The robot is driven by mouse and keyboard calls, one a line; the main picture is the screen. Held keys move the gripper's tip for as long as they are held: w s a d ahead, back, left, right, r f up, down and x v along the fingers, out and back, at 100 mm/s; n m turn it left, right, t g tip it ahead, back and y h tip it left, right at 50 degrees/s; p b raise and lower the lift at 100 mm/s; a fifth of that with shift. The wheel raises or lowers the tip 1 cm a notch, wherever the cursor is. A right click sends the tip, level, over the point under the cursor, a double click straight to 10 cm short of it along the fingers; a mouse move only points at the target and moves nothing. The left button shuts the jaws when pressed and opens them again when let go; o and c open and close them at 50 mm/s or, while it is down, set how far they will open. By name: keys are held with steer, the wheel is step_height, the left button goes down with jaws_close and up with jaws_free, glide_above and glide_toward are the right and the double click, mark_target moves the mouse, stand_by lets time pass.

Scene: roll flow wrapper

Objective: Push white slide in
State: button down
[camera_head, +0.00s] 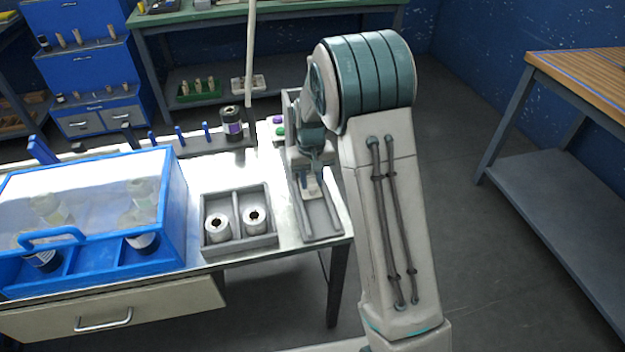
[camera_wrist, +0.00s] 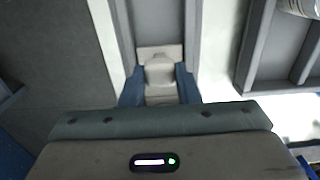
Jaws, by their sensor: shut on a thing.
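The white slide (camera_wrist: 160,52) sits in a grey channel between two rails, seen in the wrist view. A raised light knob on it stands between the blue fingers of my gripper (camera_wrist: 160,88), which are shut on it. In the head view my gripper (camera_head: 311,183) reaches down into the long grey channel (camera_head: 322,218) near the table's right edge. The white slide (camera_head: 312,193) shows there only in part, as my fingers and wrist cover some of it.
A grey two-part tray (camera_head: 238,246) with two white rolls stands left of the channel. A blue case (camera_head: 90,215) with a clear cover is farther left. A dark roll (camera_head: 232,122) stands behind. The floor to the right is clear up to a wooden bench (camera_head: 590,75).

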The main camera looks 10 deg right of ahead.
steer(key=shift+w+a+r, duration=0.15)
steer(key=shift+w, duration=0.1)
steer(key=c, duration=1.1)
jaws_free()
step_height(320, 180, up, 14)
steer(key=shift+f+p, duration=0.2)
steer(key=shift+p, duration=0.15)
